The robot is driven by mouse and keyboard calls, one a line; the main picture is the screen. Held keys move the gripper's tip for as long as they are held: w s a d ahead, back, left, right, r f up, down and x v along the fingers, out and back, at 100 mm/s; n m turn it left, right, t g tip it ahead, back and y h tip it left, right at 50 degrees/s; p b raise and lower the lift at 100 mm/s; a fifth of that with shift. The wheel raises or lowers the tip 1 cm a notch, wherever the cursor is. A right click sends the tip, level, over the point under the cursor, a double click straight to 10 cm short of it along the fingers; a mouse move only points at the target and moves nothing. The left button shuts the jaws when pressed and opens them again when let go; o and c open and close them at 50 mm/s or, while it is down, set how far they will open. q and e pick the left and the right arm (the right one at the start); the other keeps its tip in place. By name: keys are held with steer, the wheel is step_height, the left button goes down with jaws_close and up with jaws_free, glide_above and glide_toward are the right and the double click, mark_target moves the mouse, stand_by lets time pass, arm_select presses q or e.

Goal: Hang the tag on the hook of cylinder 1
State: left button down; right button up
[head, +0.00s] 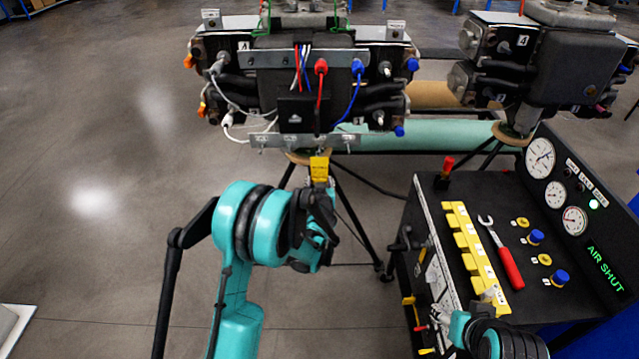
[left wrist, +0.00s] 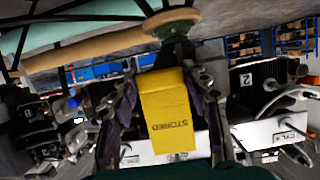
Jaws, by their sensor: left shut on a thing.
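A yellow tag (head: 319,168) is held upright in my left gripper (head: 321,192), just below the turbine's front lower plate. In the left wrist view the tag (left wrist: 170,112) reads STORED, upside down, between the two fingers, which are shut on it. The light metal plate (head: 345,142) runs along the turbine's lower front and carries small hooks. The tag's top is close to the plate's middle; I cannot tell whether it touches. In the left wrist view a white plate (left wrist: 262,132) is marked CYL 4 at the right. The cylinder 1 label is not readable.
The turbine (head: 300,85) stands on a tripod with wires hanging in front. A second turbine (head: 565,65) is at the right. A black console (head: 465,220) holds several yellow tags (head: 467,245), a red-handled wrench (head: 505,262) and gauges; its screen (head: 605,268) reads AIR SHUT.

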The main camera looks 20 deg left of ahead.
arm_select(q)
steer(key=shift+w, duration=0.1)
steer(key=c, duration=0.7)
jaws_free()
steer(key=shift+o, duration=0.9)
steer(key=v, duration=0.7)
